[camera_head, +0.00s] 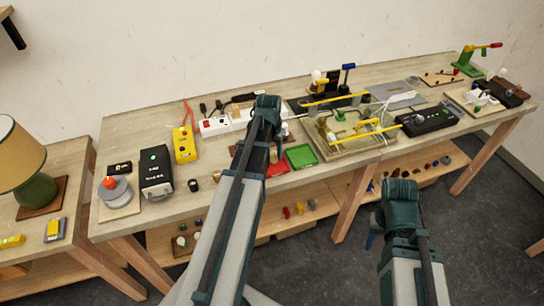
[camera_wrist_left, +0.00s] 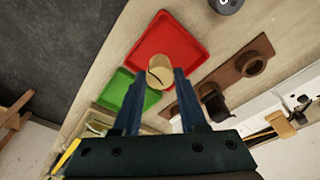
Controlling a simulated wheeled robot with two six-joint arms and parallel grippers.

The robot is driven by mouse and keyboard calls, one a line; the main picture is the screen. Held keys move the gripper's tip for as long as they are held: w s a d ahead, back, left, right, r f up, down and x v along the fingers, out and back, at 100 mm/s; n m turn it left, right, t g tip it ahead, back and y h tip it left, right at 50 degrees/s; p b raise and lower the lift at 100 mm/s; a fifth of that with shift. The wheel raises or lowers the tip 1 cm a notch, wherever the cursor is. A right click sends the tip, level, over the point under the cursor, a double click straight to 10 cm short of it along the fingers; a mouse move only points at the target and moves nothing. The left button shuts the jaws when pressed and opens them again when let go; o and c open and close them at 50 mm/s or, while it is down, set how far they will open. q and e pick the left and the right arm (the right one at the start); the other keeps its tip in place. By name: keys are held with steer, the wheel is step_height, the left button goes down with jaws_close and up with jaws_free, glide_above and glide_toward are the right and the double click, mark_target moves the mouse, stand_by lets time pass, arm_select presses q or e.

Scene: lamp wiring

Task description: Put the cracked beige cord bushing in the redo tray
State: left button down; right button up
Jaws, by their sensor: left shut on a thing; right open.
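The beige cord bushing (camera_wrist_left: 160,71), with a dark crack line on its face, is between the fingertips of my left gripper (camera_wrist_left: 163,76), which is shut on it. In the left wrist view it overlaps the lower edge of the red tray (camera_wrist_left: 178,38); its height above the tray is hard to tell. A green tray (camera_wrist_left: 118,92) lies beside the red one. In the head view the red tray (camera_head: 278,169) and green tray (camera_head: 301,156) lie at the bench's front edge, and my left arm hides the bushing. My right gripper (camera_head: 373,232) is open and empty, in front of the bench.
A brown holder (camera_wrist_left: 245,66) with round pieces stands beside the red tray in the left wrist view. A white power strip (camera_head: 225,122) lies behind my left arm. A framed fixture (camera_head: 350,140) stands right of the green tray. A yellow box (camera_head: 185,144) is to the left.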

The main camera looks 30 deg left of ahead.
mark_target(272, 152)
arm_select(q)
steer(key=shift+a, duration=0.1)
steer(key=shift+w+a, duration=0.25)
step_height(272, 152, down, 4)
steer(key=b, duration=0.3)
steer(key=shift+w+a+r+b, duration=0.1)
steer(key=shift+a+r+b, duration=0.1)
steer(key=shift+b, duration=0.1)
steer(key=shift+f, duration=0.1)
steer(key=shift+f, duration=0.15)
steer(key=shift+c, duration=2.2)
jaws_free()
